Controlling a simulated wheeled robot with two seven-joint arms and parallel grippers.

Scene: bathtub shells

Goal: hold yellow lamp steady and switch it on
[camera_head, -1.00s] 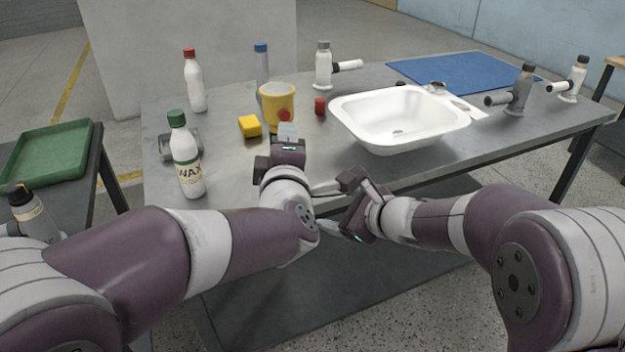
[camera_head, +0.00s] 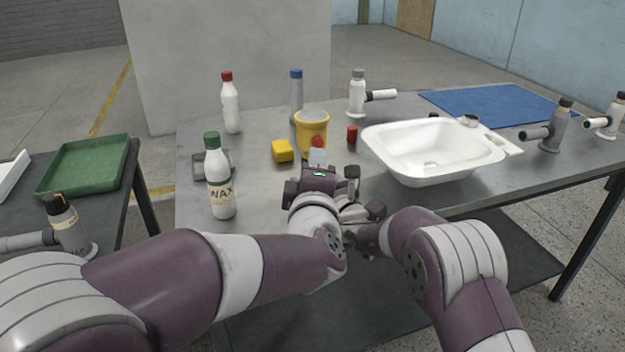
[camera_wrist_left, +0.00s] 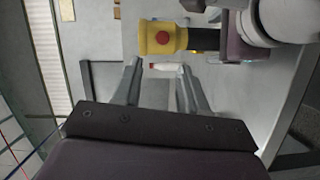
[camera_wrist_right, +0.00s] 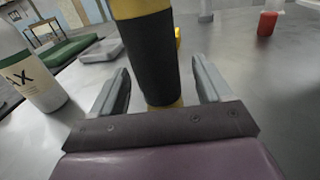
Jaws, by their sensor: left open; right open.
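The yellow lamp (camera_head: 312,130) stands upright on the table, with a red button facing me. In the left wrist view its yellow head (camera_wrist_left: 158,38) and black handle show sideways, clear beyond the fingertips. My left gripper (camera_head: 318,160) is open and empty in front of the lamp, just below the button, and hides its lower part in the head view. In the right wrist view the lamp's black handle (camera_wrist_right: 155,55) stands between the open fingers of my right gripper (camera_wrist_right: 160,72), with gaps on both sides. My right gripper is partly hidden behind the left one in the head view.
A red-capped bottle (camera_head: 230,107) and a blue-capped bottle (camera_head: 297,95) stand behind. A small red jar (camera_head: 352,135) and white basin (camera_head: 430,160) are to the right.

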